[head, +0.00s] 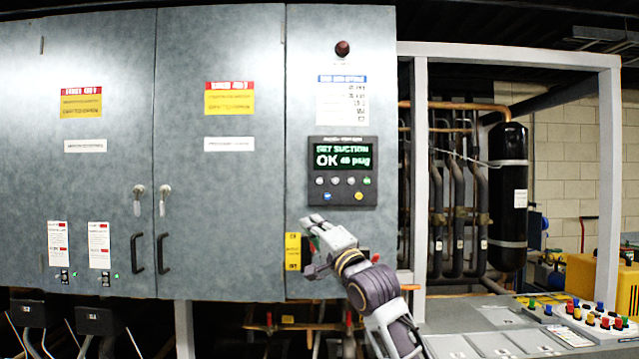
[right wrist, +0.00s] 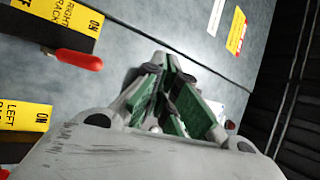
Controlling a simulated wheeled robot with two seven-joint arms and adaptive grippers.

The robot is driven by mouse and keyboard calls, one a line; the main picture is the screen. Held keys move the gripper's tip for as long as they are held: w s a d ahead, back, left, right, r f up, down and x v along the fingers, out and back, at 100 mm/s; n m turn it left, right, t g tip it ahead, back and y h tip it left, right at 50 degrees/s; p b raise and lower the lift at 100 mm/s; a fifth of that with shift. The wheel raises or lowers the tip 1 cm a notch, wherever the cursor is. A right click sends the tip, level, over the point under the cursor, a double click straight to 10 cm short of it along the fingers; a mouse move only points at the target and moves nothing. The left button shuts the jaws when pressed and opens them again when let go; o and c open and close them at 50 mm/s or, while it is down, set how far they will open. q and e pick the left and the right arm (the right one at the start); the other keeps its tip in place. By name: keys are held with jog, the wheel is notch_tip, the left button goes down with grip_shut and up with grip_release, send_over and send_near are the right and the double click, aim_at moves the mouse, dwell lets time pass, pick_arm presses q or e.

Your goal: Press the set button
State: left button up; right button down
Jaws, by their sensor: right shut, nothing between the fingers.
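A dark control panel (head: 342,171) is on the right cabinet door, its green screen (head: 343,156) reading "SET SUCTION OK" and a value too small to read surely. Below the screen is a row of small round buttons, the rightmost green (head: 366,181). Under them are a blue button (head: 327,196) and a yellow button (head: 358,196). Button labels are too small to read, so I cannot tell which is set. My right gripper (head: 309,224) is below and left of the panel, apart from the buttons. Its fingers are shut and empty in the right wrist view (right wrist: 166,72). My left gripper is not in view.
A red handle (right wrist: 72,58) lies beside yellow "RIGHT RACK" (right wrist: 75,22) and "LEFT RACK" (right wrist: 22,118) labels. A red lamp (head: 342,48) is above the panel. A white frame post (head: 421,160) and pipes stand right of the cabinet. Space before the panel is clear.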

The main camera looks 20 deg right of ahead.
aim_at(317, 183)
notch_tip(317, 183, up, 10)
jog(key=s+m+t+y, duration=0.1)
jog(key=t, duration=0.1)
jog(key=shift+s+d, duration=0.2)
jog(key=shift+s, duration=0.15)
jog(key=shift+w+f, duration=0.1)
jog(key=shift+w, duration=0.05)
jog(key=w+p, duration=0.1)
jog(key=w, duration=0.1)
jog(key=w+d+p, duration=0.1)
jog(key=w, duration=0.2)
jog(key=w+d+p, duration=0.1)
jog(key=w, duration=0.1)
jog(key=shift+w+d, duration=0.1)
jog(key=shift+w, duration=0.25)
jog(key=shift+w+d, duration=0.1)
jog(key=shift+w, duration=0.15)
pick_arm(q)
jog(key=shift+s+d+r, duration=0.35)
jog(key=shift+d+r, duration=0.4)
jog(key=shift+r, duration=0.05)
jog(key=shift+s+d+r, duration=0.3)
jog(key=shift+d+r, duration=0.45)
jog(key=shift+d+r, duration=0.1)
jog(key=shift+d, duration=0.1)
